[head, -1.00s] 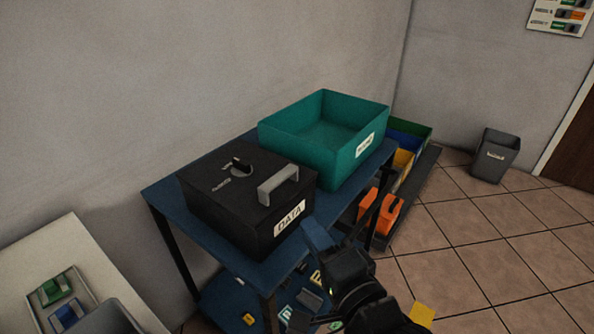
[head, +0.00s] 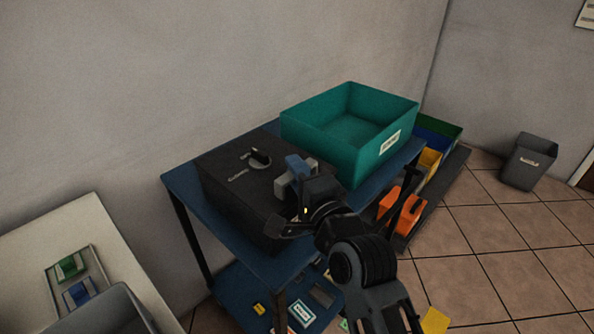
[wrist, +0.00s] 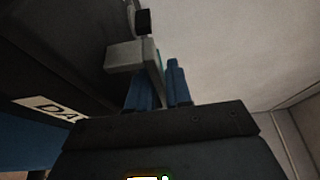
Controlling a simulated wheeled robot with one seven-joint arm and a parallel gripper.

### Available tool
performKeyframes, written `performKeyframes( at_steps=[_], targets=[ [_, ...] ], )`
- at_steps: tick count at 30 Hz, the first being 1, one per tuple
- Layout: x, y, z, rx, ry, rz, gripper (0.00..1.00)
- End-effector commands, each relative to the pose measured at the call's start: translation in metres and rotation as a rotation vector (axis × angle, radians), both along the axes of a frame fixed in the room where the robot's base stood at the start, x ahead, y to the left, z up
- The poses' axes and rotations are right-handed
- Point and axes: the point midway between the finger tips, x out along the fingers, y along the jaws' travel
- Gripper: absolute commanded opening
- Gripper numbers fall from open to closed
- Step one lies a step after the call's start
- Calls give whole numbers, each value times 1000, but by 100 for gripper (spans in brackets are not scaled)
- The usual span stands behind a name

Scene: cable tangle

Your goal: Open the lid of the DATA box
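The black DATA box (head: 235,205) stands on the blue table with its lid (head: 228,165) shut. A dark knob (head: 260,158) sits on the lid beside small pale markings too small to read. The lid's grey handle (head: 311,166) is partly hidden behind my gripper; in the wrist view the handle (wrist: 125,55) shows at the upper middle. My gripper (head: 298,168) is at the handle. In the wrist view its two blue fingers (wrist: 160,88) are apart, with part of the handle seemingly between them. I see no firm grip. The box's label (wrist: 50,108) shows partly there.
A teal open bin (head: 345,160) stands on the blue table (head: 185,190) close to the right of the box. Coloured bins (head: 437,135) and an orange item (head: 402,210) are beyond. A pale table (head: 40,250) is at left.

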Motion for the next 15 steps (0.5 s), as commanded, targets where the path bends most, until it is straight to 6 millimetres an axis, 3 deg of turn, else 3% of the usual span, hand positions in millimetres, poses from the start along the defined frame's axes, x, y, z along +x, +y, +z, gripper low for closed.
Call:
performKeyframes(
  at_steps=[7, 12, 15],
  targets=[
    [0, 0, 0, 0, 0, 0, 18],
    [0, 0, 0, 0, 0, 0, 2],
    [0, 0, 0, 0, 0, 0, 0]
  ],
)
